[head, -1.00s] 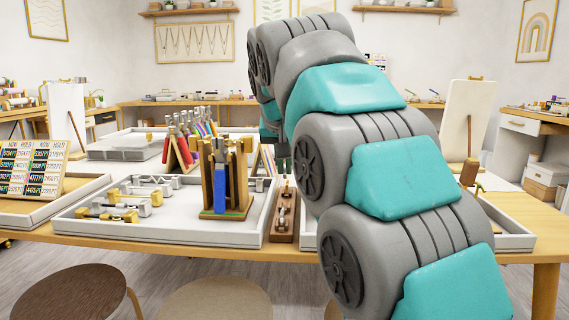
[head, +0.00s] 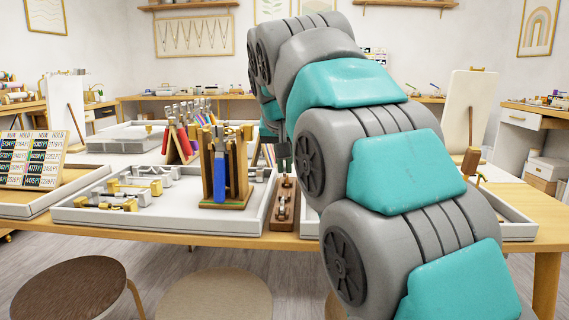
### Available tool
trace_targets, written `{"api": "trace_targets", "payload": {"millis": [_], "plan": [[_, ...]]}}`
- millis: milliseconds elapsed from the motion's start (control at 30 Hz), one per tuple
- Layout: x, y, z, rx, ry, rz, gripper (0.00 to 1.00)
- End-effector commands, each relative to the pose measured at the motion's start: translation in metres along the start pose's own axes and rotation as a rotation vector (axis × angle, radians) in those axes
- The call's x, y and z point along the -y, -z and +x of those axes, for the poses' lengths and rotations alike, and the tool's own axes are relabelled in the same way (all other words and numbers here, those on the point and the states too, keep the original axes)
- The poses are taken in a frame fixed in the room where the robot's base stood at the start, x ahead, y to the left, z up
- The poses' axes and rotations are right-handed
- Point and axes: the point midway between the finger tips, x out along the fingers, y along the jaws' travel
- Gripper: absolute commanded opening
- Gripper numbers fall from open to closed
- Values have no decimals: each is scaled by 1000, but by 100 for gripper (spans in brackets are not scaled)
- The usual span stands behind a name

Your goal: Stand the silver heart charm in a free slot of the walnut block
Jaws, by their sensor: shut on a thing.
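The walnut block (head: 284,211) is a narrow brown block on the table, just right of the white tray, with small silver pieces along its top. My gripper (head: 284,164) is a small dark shape at the end of my arm, just above the far end of the block. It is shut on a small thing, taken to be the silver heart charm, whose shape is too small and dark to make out. I cannot tell whether that thing touches the block. Which slots are free is too small to see.
A wooden stand with a blue-handled tool (head: 219,178) rises close left of the block. The white tray (head: 160,229) holds several silver and gold pieces. My arm covers much of the table to the right. Stools (head: 72,288) stand in front.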

Motion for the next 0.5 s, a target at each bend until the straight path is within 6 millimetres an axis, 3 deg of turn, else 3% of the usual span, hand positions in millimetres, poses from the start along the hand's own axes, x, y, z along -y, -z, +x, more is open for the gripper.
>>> {"api": "trace_targets", "payload": {"millis": [500], "plan": [[0, -7, 11, -2, 0, 1, 0]]}}
